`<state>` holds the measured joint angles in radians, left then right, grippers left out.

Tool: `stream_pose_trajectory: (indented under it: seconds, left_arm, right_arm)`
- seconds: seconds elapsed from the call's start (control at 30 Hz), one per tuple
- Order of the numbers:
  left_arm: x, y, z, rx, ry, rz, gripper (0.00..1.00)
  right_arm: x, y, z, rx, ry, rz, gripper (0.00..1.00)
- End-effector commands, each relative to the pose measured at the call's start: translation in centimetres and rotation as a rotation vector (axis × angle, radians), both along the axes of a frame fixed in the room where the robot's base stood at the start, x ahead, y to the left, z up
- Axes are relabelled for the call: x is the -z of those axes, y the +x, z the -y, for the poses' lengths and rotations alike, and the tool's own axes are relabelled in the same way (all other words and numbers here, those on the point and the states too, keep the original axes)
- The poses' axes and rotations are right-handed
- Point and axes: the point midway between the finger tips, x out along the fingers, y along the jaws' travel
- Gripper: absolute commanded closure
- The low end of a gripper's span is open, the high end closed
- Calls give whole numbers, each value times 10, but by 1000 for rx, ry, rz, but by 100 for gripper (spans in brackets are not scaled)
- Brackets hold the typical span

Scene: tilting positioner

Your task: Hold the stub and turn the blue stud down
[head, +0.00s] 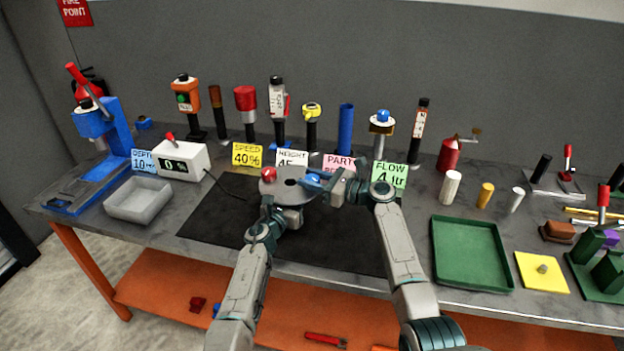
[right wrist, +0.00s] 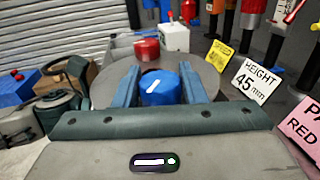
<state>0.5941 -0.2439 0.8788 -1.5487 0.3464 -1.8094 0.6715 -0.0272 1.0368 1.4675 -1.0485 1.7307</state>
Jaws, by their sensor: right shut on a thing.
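The grey round plate of the positioner (head: 291,186) stands over the dark mat and also shows in the right wrist view (right wrist: 206,78). A red stud (head: 268,174) sits at its left and shows beyond the blue one in the right wrist view (right wrist: 146,48). The blue stud (head: 312,180) is at the plate's right. My right gripper (head: 322,183) is shut on it, with a finger on each side in the right wrist view (right wrist: 160,88). My left gripper (head: 268,208) is at the plate's front left edge, below the red stud. I cannot make out the stub or the left fingers.
The dark mat (head: 215,225) lies under the plate. Behind stand sign cards, such as the yellow speed card (head: 247,154), and a row of upright tools. A white box with a display (head: 183,161) is at left. A green tray (head: 470,252) is at right.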

Motion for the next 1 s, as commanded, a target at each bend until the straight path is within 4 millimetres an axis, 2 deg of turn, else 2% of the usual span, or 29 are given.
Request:
stream_pose_trajectory:
  seconds: [0.5, 0.7, 1.0]
  left_arm:
    - [-1, 0, 1, 2, 0, 2, 100]
    - [-1, 0, 1, 3, 0, 2, 100]
    - [-1, 0, 2, 3, -1, 2, 100]
  right_arm:
    - [1, -1, -1, 455, 1, -2, 85]
    - [1, 0, -1, 570, 1, -4, 85]
    - [2, 0, 0, 653, -1, -3, 86]
